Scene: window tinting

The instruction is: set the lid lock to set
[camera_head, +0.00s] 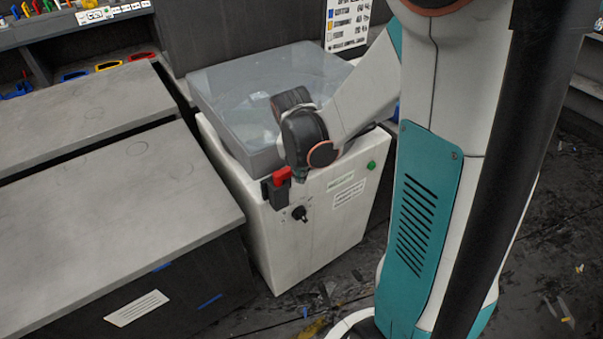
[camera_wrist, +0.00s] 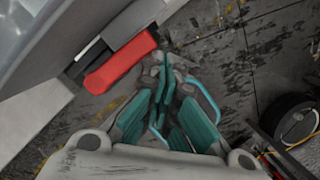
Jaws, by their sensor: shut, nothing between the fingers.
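The lid lock is a red lever (camera_head: 281,176) on a dark bracket at the top front-left edge of the white cabinet (camera_head: 323,230), below the translucent lid (camera_head: 235,95). In the wrist view the red lever (camera_wrist: 120,65) lies slanted at upper left. My gripper (camera_wrist: 165,82) has its teal fingers together and empty. Its tips appear just to the right of the lever's right end; I cannot tell whether they touch. In the head view my wrist hides most of the gripper, close beside the lock. I cannot read the lock's marked positions.
A black knob (camera_head: 299,213) and a green button (camera_head: 371,165) are on the cabinet front. A grey-topped bench (camera_head: 120,220) stands close on the left. The dark floor in front of the cabinet carries scattered scraps. A sign (camera_head: 347,24) hangs behind the lid.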

